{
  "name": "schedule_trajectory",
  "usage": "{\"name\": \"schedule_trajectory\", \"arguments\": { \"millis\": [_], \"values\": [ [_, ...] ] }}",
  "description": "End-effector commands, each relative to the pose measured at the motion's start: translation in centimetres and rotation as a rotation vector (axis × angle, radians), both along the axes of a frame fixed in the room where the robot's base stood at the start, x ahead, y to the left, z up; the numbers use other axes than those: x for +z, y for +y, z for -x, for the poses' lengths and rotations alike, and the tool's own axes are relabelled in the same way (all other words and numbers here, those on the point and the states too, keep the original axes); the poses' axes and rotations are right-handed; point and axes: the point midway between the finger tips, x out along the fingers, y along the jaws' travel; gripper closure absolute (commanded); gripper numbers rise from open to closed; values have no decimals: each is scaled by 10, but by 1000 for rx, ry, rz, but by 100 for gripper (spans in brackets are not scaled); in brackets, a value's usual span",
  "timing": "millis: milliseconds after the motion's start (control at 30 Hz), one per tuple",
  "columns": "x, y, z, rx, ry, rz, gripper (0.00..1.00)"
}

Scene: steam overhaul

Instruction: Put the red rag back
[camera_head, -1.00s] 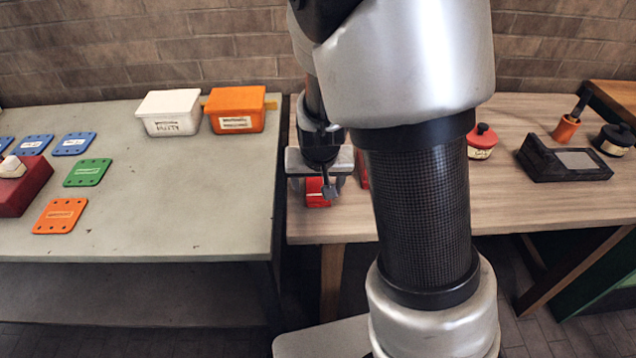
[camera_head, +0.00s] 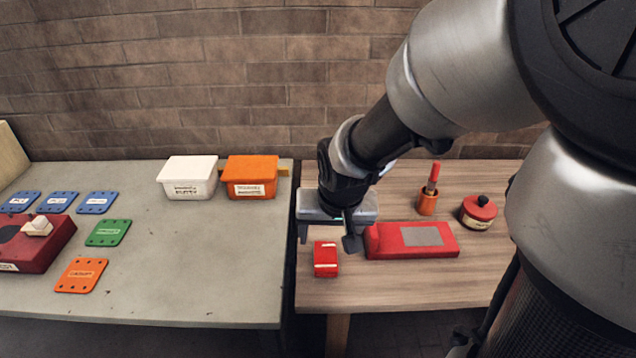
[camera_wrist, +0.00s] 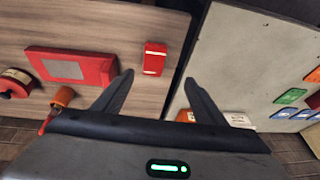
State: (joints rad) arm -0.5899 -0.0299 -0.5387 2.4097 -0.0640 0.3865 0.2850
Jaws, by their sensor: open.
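The likely red rag is a small red folded block with pale stripes (camera_head: 325,259). It lies on the wooden table near its left front edge. In the wrist view it (camera_wrist: 155,58) lies beyond and between my fingertips. My gripper (camera_head: 327,238) is open and empty, pointing down above the table just behind the red block. Its spread fingers also show in the wrist view (camera_wrist: 159,78), apart from the block. A red tray with a grey pad (camera_head: 412,238) lies just right of the block.
An orange cup with a red-handled tool (camera_head: 427,203) and a red lidded pot (camera_head: 478,213) stand behind right. The grey table (camera_head: 190,270) at left holds white (camera_head: 187,178) and orange boxes (camera_head: 252,178) and several coloured plates. A narrow gap separates the tables.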

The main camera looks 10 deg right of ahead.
Motion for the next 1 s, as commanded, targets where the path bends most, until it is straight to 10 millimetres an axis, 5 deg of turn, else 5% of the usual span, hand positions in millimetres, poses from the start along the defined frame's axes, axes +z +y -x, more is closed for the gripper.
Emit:
{"name": "schedule_trajectory", "arguments": {
  "millis": [200, 400, 600, 1000],
  "values": [
    [90, -7, 60, 87, -70, -51, 35],
    [133, -14, 115, 145, -115, 38, 35],
    [142, -15, 134, 163, -120, 87, 35],
    [142, -15, 134, 163, -120, 85, 35]
  ]
}}
